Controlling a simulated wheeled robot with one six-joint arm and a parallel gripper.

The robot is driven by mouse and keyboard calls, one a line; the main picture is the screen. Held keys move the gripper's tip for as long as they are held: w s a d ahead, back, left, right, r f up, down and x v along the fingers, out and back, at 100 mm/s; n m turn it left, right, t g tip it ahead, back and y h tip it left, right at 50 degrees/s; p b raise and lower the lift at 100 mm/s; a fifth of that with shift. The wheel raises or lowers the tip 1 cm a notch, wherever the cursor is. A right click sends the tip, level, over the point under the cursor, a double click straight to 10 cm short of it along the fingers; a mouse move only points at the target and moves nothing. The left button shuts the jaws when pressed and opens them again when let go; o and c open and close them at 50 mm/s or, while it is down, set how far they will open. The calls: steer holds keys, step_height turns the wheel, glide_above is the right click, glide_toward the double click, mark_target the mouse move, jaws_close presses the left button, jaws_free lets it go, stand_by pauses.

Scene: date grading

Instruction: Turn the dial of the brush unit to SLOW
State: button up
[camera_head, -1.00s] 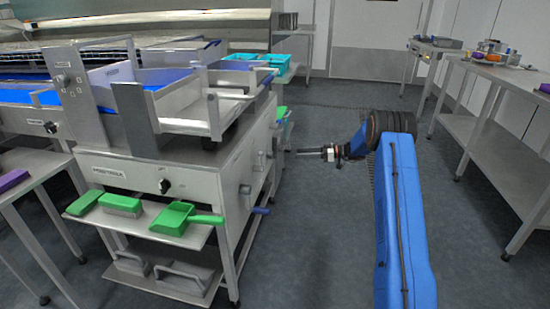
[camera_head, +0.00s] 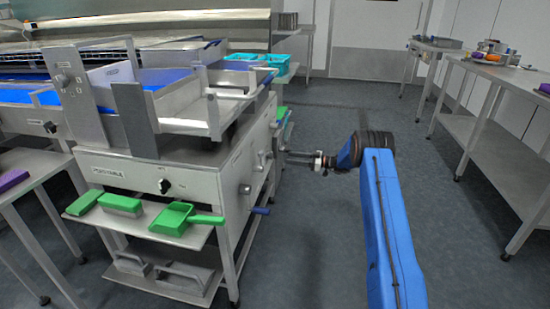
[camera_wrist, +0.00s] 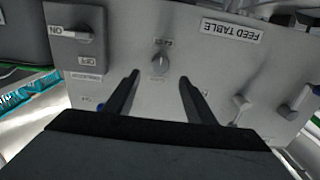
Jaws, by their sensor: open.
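In the wrist view a small grey dial (camera_wrist: 160,62) sits on a pale metal panel, with small labels above and below it that I cannot read. My gripper (camera_wrist: 157,82) is open; its two dark fingers stand either side of the dial's position in the picture, with nothing between them and no clear contact. In the head view my gripper (camera_head: 288,157) points left at the side of the steel machine (camera_head: 215,165). Which dial belongs to the brush unit I cannot tell from the labels.
In the wrist view an ON/OFF switch (camera_wrist: 75,34) is at upper left, a FEED TABLE label (camera_wrist: 230,30) at upper right, and levers (camera_wrist: 240,108) at right. In the head view a blue-tipped handle (camera_head: 260,210) juts from the machine. Open floor (camera_head: 320,240) lies right of it.

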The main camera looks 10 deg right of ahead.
mark_target(270, 155)
steer(key=x, duration=0.9)
steer(key=shift+w+a, duration=0.15)
steer(key=shift+a, duration=0.15)
steer(key=c, duration=1)
steer(key=shift+c, duration=0.2)
